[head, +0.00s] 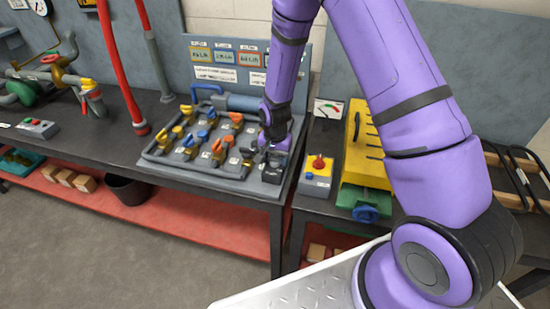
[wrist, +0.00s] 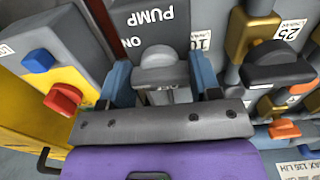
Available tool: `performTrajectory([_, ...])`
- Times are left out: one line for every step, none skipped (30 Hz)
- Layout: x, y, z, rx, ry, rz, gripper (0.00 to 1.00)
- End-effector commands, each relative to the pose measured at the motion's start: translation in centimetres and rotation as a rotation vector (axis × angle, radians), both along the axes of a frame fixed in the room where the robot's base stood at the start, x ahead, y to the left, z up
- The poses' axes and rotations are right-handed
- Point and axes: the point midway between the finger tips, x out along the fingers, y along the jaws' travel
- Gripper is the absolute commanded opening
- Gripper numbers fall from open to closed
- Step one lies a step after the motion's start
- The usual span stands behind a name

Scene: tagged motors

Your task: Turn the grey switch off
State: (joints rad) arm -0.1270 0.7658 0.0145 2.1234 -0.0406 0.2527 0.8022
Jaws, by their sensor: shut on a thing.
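The grey switch (wrist: 160,62) is a rounded grey knob on a dark grey box (wrist: 125,22). The box carries the words PUMP and ON, upside down in the wrist view. My gripper (wrist: 160,74) has one blue-grey finger on each side of the switch and is shut on it. In the head view my gripper (head: 272,152) is at the right end of the bench's valve board, over the dark box (head: 272,176). The arm and gripper hide the switch there.
A valve board (head: 165,162) with several yellow, blue and orange handles lies left of my gripper. A grey and yellow box with a red knob (head: 319,162) stands close on the right, beside a yellow case (head: 368,150). Red pipes (head: 118,60) rise further left.

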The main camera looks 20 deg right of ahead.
Motion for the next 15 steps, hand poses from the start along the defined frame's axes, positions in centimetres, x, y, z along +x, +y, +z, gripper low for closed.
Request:
performTrajectory([0.01, 0.02, 0.02, 0.0, 0.0, 0.004, 0.34])
performTrajectory([0.01, 0.02, 0.02, 0.0, 0.0, 0.007, 0.34])
performTrajectory([0.01, 0.02, 0.02, 0.0, 0.0, 0.014, 0.34])
performTrajectory([0.01, 0.02, 0.02, 0.0, 0.0, 0.021, 0.34])
performTrajectory([0.01, 0.02, 0.02, 0.0, 0.0, 0.03, 0.34])
performTrajectory([0.01, 0.02, 0.02, 0.001, -0.001, 0.044, 0.34])
performTrajectory([0.01, 0.02, 0.02, 0.001, -0.001, 0.056, 0.34])
performTrajectory([0.01, 0.02, 0.02, 0.001, -0.001, 0.07, 0.34])
performTrajectory([0.02, 0.02, 0.02, 0.001, -0.001, 0.092, 0.34])
performTrajectory([0.02, 0.02, 0.03, 0.001, -0.001, 0.111, 0.34])
performTrajectory([0.02, 0.02, 0.03, 0.001, -0.001, 0.13, 0.34])
performTrajectory([0.01, 0.03, 0.03, 0.001, -0.001, 0.159, 0.34])
performTrajectory([0.02, 0.03, 0.03, 0.001, -0.001, 0.181, 0.34])
performTrajectory([0.02, 0.03, 0.03, 0.001, -0.001, 0.207, 0.34])
performTrajectory([0.02, 0.02, 0.03, 0.001, -0.001, 0.242, 0.34])
